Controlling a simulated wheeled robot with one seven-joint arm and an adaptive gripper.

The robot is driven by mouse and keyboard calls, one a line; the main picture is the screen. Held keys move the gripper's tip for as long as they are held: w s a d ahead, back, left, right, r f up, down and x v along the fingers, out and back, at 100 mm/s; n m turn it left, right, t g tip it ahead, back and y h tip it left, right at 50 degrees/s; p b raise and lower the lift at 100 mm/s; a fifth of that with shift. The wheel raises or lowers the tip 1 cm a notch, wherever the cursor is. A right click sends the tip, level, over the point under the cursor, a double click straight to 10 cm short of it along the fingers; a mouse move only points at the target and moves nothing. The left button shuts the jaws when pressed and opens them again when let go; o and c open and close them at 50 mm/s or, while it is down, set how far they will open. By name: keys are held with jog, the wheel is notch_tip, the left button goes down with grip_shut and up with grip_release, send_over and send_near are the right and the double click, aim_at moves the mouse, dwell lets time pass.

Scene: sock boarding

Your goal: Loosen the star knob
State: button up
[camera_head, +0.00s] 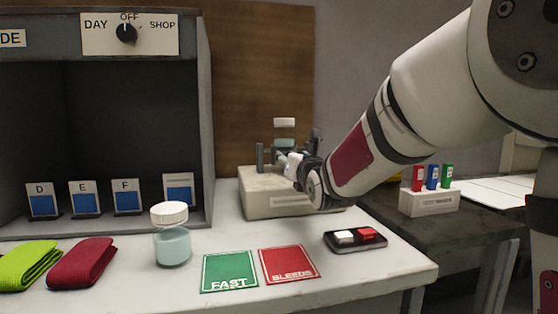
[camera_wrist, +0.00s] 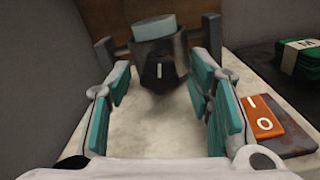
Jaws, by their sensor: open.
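In the wrist view, a dark faceted piece with a short white mark, apparently the star knob (camera_wrist: 160,66), stands ahead between my fingers. Its lobes are not clear. A pale teal cylinder (camera_wrist: 154,27) shows just above it. My gripper (camera_wrist: 160,82) is open, with its teal pads on either side of the near space and nothing visible between them. I cannot tell whether the pads touch the knob. In the head view my gripper (camera_head: 284,163) is at the beige machine base (camera_head: 268,204), below a small white-lidded jar (camera_head: 284,123); the knob is not clearly made out there.
Grey posts (camera_wrist: 105,58) flank the knob. An orange I/O switch (camera_wrist: 264,117) sits to the right.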

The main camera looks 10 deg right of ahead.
jog(key=shift+s, duration=0.1)
jog(key=s, duration=1.1)
jog(key=shift+s, duration=0.4)
